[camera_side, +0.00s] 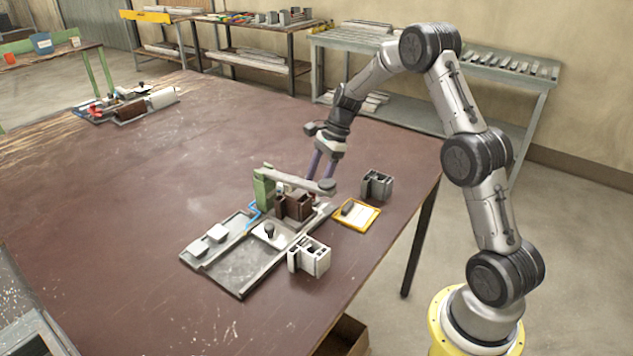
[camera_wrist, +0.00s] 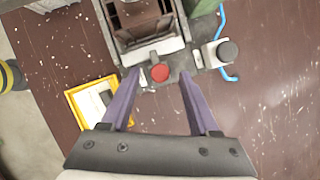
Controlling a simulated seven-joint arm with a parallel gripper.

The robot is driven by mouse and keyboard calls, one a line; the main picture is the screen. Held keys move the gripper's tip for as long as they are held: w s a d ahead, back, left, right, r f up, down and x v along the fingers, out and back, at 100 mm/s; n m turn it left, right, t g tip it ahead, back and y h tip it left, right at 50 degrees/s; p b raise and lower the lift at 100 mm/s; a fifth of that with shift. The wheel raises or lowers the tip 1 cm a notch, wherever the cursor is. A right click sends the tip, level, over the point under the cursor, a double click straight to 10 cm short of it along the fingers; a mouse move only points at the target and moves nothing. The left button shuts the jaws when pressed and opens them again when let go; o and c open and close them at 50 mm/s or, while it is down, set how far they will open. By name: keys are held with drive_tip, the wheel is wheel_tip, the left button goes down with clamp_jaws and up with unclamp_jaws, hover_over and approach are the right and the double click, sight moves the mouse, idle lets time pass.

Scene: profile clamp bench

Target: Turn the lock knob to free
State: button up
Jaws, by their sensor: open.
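The clamp fixture stands on the table, with a green post (camera_side: 264,190), a grey clamp arm (camera_side: 295,180) and a brown block (camera_side: 298,207) under the arm. In the wrist view a round red knob (camera_wrist: 160,72) sits at the fixture's near edge. A black round knob (camera_wrist: 227,51) on a pale block is to its right. No label shows which one is the lock knob. My gripper (camera_side: 319,178) is behind the fixture, pointing down. In the wrist view the open purple fingers of my gripper (camera_wrist: 159,77) lie either side of the red knob; contact cannot be told.
A yellow-rimmed tray (camera_side: 372,222) and a dark profile piece (camera_side: 377,184) lie right of the fixture. A pale profile piece (camera_side: 311,258) stands in front. A blue hose (camera_wrist: 234,78) curves beside the black knob. The table's left part is mostly clear.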

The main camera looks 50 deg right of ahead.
drive_tip(key=shift+a+f, duration=0.1)
drive_tip(key=shift+f, duration=0.15)
clamp_jaws()
